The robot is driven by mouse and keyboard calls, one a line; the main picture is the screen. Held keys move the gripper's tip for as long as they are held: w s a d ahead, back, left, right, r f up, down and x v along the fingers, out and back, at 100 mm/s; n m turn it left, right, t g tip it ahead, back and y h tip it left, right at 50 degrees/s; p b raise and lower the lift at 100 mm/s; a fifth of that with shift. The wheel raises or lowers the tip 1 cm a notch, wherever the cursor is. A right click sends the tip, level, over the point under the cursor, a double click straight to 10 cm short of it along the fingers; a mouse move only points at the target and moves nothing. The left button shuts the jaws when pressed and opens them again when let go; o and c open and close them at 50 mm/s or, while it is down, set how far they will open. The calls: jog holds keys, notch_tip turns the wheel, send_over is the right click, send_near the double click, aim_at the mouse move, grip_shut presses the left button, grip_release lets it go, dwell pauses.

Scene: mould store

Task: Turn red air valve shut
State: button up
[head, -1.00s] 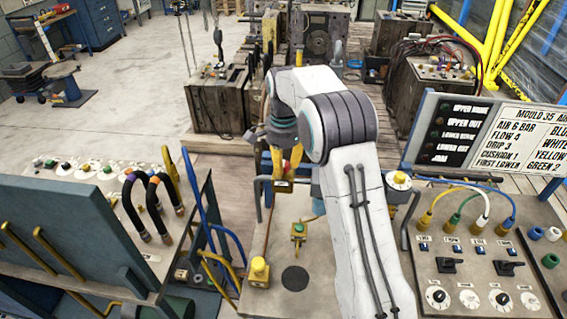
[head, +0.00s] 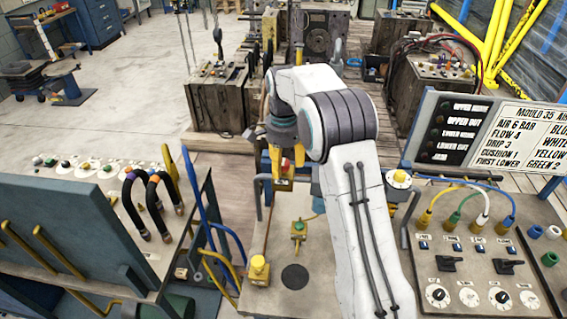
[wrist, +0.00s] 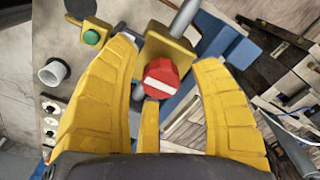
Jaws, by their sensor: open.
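The red air valve (wrist: 161,80) is an octagonal red knob with a white bar across its face, mounted on a yellow block (wrist: 178,52). A third finger comes up from below, close to the knob's lower edge. Contact cannot be told. In the head view my gripper (head: 286,163) is over the yellow valve block (head: 284,186), and the knob is mostly hidden by the fingers.
A green button on a yellow box (head: 298,229) and a yellow knob (head: 259,269) stand nearer on the same bench. A panel with hoses and dials (head: 470,265) is at the right.

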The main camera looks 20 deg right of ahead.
aim_at(283, 162)
jog(key=shift+r, duration=0.1)
notch_tip(283, 162, up, 12)
dwell(0.7)
dwell(0.3)
